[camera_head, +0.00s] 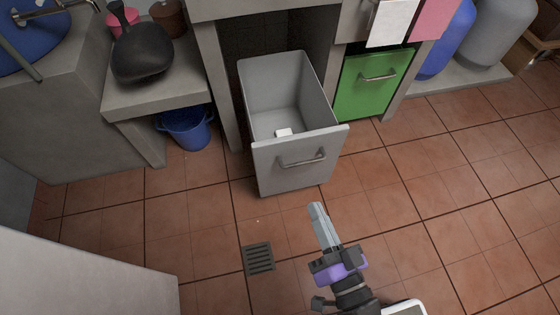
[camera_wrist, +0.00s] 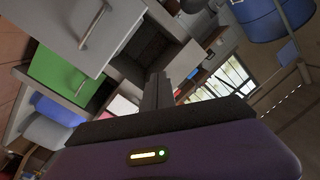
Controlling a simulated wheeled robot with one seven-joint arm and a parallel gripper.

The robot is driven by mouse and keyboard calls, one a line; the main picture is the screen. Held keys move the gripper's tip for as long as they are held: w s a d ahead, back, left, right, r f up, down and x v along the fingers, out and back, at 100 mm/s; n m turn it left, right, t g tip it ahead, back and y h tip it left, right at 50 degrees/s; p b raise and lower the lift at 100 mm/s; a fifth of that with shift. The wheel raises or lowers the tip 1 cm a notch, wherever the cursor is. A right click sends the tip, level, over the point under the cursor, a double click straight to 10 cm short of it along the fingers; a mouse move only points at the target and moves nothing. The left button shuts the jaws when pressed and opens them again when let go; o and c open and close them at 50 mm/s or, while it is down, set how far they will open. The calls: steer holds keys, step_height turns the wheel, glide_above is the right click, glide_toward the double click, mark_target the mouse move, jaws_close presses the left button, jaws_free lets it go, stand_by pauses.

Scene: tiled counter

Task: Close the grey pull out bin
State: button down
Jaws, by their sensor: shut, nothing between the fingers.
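The grey pull-out bin (camera_head: 293,165) stands pulled out from under the counter in the head view. Its top is open and a small white item (camera_head: 283,132) lies inside. A metal bar handle (camera_head: 302,160) is on its front panel. My gripper (camera_head: 316,208) is shut and empty, in front of the bin and below its handle in the picture, apart from it. In the wrist view, the gripper fingers (camera_wrist: 158,90) are together, and the grey bin front (camera_wrist: 85,30) with its handle (camera_wrist: 95,25) shows at upper left.
A closed green bin front (camera_head: 372,85) is right of the grey bin. A blue bucket (camera_head: 187,128) stands under the left counter (camera_head: 150,100). A floor drain (camera_head: 258,258) lies left of my gripper. Tiled floor is clear to the right. A pale surface (camera_head: 80,280) fills the lower left.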

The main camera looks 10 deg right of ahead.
steer(key=w+a+f+m+b, duration=0.2)
steer(key=w+a+f+m, duration=0.2)
steer(key=w+f+m, duration=0.3)
steer(key=m+h, duration=0.2)
steer(key=m, duration=0.3)
glide_toward(277, 147)
steer(key=w+b, duration=0.2)
steer(key=w, duration=0.4)
steer(key=shift+w+r, duration=0.15)
steer(key=shift+w, duration=0.25)
steer(key=shift+w, duration=0.15)
